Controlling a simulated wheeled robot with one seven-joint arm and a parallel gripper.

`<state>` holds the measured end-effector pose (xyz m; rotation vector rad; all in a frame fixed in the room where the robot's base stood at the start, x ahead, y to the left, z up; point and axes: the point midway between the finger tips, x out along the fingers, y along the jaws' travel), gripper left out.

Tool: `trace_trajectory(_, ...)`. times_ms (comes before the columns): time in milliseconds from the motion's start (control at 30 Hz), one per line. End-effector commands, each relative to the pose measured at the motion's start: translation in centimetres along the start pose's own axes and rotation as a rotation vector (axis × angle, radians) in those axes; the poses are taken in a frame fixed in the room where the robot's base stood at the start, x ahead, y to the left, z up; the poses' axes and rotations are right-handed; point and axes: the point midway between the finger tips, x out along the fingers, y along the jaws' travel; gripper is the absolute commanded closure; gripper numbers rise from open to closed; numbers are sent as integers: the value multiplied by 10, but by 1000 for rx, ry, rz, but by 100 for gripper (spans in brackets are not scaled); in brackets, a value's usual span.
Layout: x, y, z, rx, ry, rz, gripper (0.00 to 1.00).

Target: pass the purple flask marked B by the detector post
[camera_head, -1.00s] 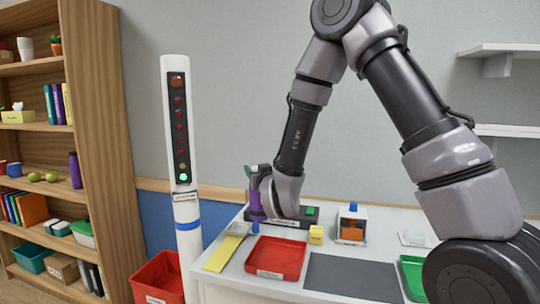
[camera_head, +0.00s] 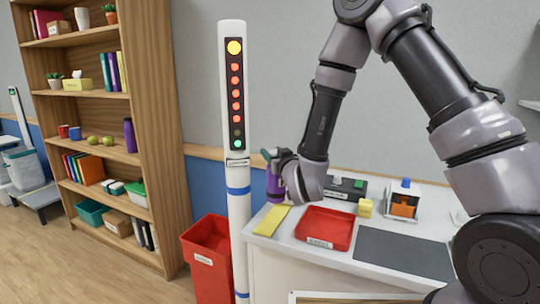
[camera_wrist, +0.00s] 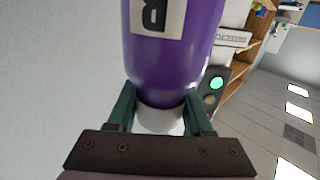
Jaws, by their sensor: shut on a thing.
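The purple flask (camera_head: 275,185) hangs upright below my gripper (camera_head: 270,156), just right of the detector post. The detector post (camera_head: 238,185) is a tall white column with a blue band and a black lamp panel (camera_head: 236,95). Its top lamp glows amber and several lamps below glow red; a green lamp shows near the bottom. The flask and post look apart in the head view.
A red bin (camera_head: 208,262) stands left of the post. The white table (camera_head: 270,240) holds a yellow strip (camera_head: 268,220), a red tray (camera_head: 325,228), a dark mat (camera_head: 405,252) and small devices. A wooden shelf (camera_head: 165,100) at left holds another purple bottle (camera_head: 130,135).

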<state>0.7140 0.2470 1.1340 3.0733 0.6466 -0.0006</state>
Motion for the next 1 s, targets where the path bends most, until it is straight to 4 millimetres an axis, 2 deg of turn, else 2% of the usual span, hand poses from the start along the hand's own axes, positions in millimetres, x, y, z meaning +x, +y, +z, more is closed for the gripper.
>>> trace_trajectory(1000, 60, 57, 0, -1, 2, 1, 100)
